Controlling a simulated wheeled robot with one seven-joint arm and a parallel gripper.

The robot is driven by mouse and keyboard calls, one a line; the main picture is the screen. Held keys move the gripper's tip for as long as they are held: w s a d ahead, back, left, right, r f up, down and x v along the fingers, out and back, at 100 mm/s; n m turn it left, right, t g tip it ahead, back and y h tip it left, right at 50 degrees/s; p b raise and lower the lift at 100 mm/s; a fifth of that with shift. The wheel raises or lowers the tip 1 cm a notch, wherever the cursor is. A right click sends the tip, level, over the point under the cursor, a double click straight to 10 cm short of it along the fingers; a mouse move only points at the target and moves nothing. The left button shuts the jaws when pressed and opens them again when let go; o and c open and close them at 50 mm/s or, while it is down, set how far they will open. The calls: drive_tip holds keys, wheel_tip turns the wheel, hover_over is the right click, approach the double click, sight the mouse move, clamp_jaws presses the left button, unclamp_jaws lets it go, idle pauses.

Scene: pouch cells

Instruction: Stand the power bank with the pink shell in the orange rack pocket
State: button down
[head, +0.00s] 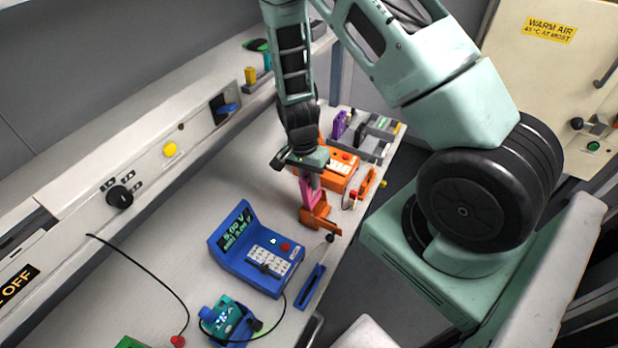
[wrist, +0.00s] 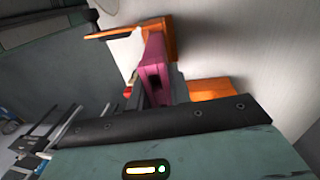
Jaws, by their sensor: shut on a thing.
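My gripper (head: 307,172) points down over the work table and is shut on the pink power bank (head: 306,192). The power bank is held upright. Its lower end meets the orange rack pocket (head: 319,222) near the table's right edge; I cannot tell how deep it sits or whether it rests on the bottom. In the wrist view the pink shell (wrist: 153,58) shows between the jaws, with orange rack parts (wrist: 210,89) on either side of it. The fingertips are partly hidden.
An orange instrument (head: 340,172) stands just behind my gripper, with a small orange item (head: 366,184) beside it. A blue meter (head: 255,250) stands in front, left of the rack. A teal device (head: 229,320) and a black cable lie nearer. The table's left middle is clear.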

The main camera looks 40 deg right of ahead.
drive_tip(key=shift+s+d+f+b, duration=0.1)
drive_tip(key=shift+s+f+b, duration=0.05)
drive_tip(key=shift+f+b, duration=0.65)
drive_tip(key=shift+s+f+b, duration=0.1)
drive_tip(key=shift+f+b, duration=0.45)
drive_tip(key=shift+f, duration=0.45)
drive_tip(key=c, duration=1.2)
unclamp_jaws()
drive_tip(key=shift+r, duration=0.1)
wheel_tip(320, 180, up, 17)
drive_tip(key=w+b, duration=0.1)
drive_tip(key=w, duration=0.1)
drive_tip(key=shift+w+a, duration=0.15)
drive_tip(key=shift+a, duration=0.3)
drive_tip(key=shift+r, duration=0.1)
drive_tip(key=s+a+r+n+b, duration=0.2)
drive_tip(key=s+a+n, duration=0.7)
drive_tip(key=a+n, duration=0.2)
drive_tip(key=s+a+r+n+t+y+b, duration=0.1)
drive_tip(key=s+a+r+n+b, duration=0.1)
drive_tip(key=s+a+n, duration=0.8)
drive_tip(key=shift+s+a+r+n+t, duration=0.15)
drive_tip(key=shift+a+r+n+t, duration=0.2)
drive_tip(key=shift+a+r, duration=0.2)
